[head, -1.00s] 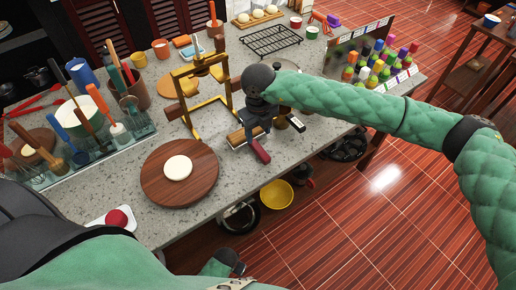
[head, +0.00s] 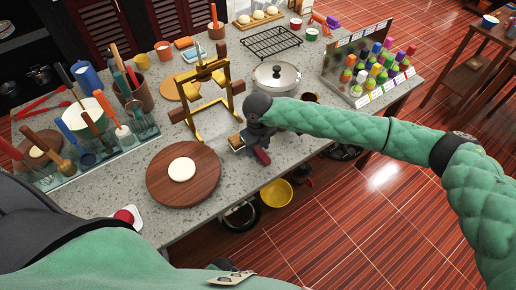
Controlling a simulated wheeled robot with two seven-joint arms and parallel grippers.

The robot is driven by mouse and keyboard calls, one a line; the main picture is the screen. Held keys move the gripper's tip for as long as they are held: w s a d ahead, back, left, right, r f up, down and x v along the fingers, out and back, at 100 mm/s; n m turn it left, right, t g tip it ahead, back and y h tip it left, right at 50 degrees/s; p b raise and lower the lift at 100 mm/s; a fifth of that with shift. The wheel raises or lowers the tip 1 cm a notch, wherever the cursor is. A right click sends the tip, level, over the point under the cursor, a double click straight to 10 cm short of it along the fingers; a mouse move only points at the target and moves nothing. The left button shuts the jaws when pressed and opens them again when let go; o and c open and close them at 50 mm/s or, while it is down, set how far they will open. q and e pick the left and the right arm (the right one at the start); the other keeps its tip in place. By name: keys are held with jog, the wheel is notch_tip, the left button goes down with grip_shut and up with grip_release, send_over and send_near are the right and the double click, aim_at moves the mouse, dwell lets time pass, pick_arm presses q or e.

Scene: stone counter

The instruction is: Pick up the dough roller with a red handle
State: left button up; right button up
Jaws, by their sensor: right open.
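The dough roller's red handle (head: 262,156) shows at the front edge of the stone counter, right of the round wooden board. A short wooden part, which looks like its roller body (head: 236,143), shows just left of the handle. My right gripper (head: 254,143) is directly over the roller, pointing down, and hides its middle. The gripper is open; its fingers are small and dark, so I cannot tell whether they touch the roller. My left gripper is not in view.
A round board (head: 205,196) with flat dough lies to the left. A yellow stand (head: 211,132) is close behind the roller. A lidded pot (head: 277,76) and a bottle rack (head: 361,101) stand farther back right. A yellow bowl (head: 276,193) is below the counter edge.

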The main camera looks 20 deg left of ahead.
aim_at(258, 149)
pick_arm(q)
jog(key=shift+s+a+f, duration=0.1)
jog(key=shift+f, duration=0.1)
pick_arm(e)
jog(key=shift+f, duration=0.25)
jog(key=c, duration=1)
grip_shut()
jog(key=shift+r, duration=0.1)
jog(key=shift+r, duration=0.15)
notch_tip(258, 149, up, 3)
jog(key=b, duration=0.3)
jog(key=shift+r, duration=0.15)
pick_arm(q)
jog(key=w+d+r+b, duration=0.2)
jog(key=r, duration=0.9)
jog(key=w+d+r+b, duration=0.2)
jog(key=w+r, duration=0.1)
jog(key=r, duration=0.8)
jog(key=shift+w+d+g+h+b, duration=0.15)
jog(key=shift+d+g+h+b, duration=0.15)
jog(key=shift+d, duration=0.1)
pick_arm(e)
jog(key=s+d+r, duration=0.4)
jog(key=d+r, duration=0.3)
jog(key=d, duration=0.4)
jog(key=shift+r, duration=0.15)
